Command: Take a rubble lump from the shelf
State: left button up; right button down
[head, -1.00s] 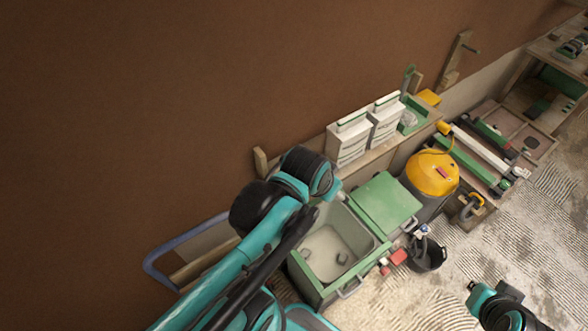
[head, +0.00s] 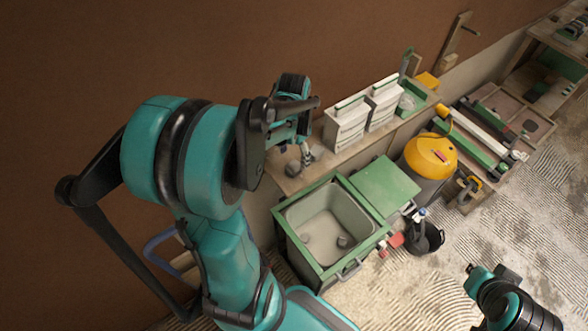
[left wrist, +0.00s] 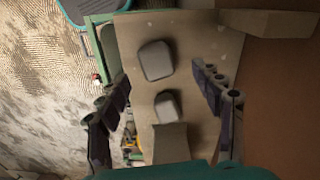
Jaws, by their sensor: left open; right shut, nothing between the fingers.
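My left gripper (head: 306,153) is open and points down at the wooden shelf (head: 345,160) along the brown wall. A grey rubble lump (head: 293,167) lies on the shelf beside its fingers. In the left wrist view the open fingers (left wrist: 160,92) straddle the shelf board (left wrist: 195,50). Two pale lumps show there: a larger one (left wrist: 155,60) and a smaller one (left wrist: 167,105) between the fingers, touching neither. My right gripper (head: 471,269) is shut and empty at the lower right, far from the shelf.
Two white containers (head: 346,124) and a green tray (head: 410,103) stand further along the shelf. Below is a green-framed grey basin (head: 325,215) with lumps inside. A yellow-topped vacuum (head: 430,157) and black bucket (head: 424,239) stand right of it.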

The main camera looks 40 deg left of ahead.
aim_at(294, 166)
pick_arm(q)
notch_tip(294, 166, down, 5)
jog(key=shift+s+d+b, duration=0.1)
jog(key=shift+s+b, duration=0.05)
jog(key=shift+b, duration=0.45)
jog(key=shift+r, duration=0.1)
grip_shut()
